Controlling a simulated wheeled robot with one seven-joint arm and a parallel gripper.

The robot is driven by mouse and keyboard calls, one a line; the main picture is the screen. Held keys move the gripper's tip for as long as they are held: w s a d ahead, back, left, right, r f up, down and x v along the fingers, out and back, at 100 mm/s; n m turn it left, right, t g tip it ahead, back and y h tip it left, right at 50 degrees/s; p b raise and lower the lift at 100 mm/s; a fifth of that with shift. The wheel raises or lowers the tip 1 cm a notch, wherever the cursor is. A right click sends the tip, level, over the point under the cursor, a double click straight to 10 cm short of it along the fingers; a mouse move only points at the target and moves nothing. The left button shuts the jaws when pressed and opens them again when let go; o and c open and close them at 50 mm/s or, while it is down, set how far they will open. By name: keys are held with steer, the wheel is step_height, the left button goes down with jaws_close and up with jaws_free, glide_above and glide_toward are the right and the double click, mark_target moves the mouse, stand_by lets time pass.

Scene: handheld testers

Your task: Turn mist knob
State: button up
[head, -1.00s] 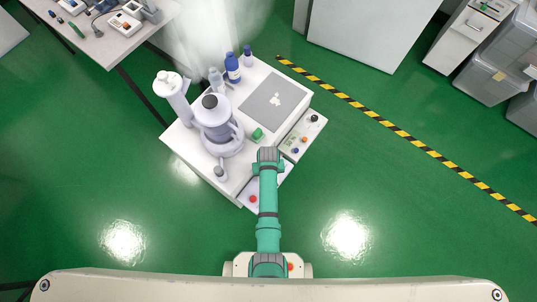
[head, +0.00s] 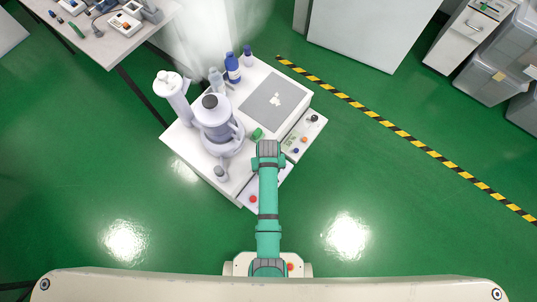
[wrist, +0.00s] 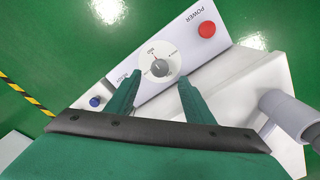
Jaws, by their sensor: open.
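The mist knob (wrist: 160,67) is a small grey knob with a pointer on a round white dial, set in a pale control panel (wrist: 155,35). A red button beside the word POWER (wrist: 207,30) lies to its right and a blue button (wrist: 95,101) lies to its lower left. My gripper (wrist: 156,83) is open and empty in the wrist view. Its two green fingers point toward the panel, one on each side below the dial, and the knob appears just beyond the gap between them. In the head view my arm hides the knob.
Green floor (head: 400,220) is clear to the right.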

steer(key=shift+r, duration=2.25)
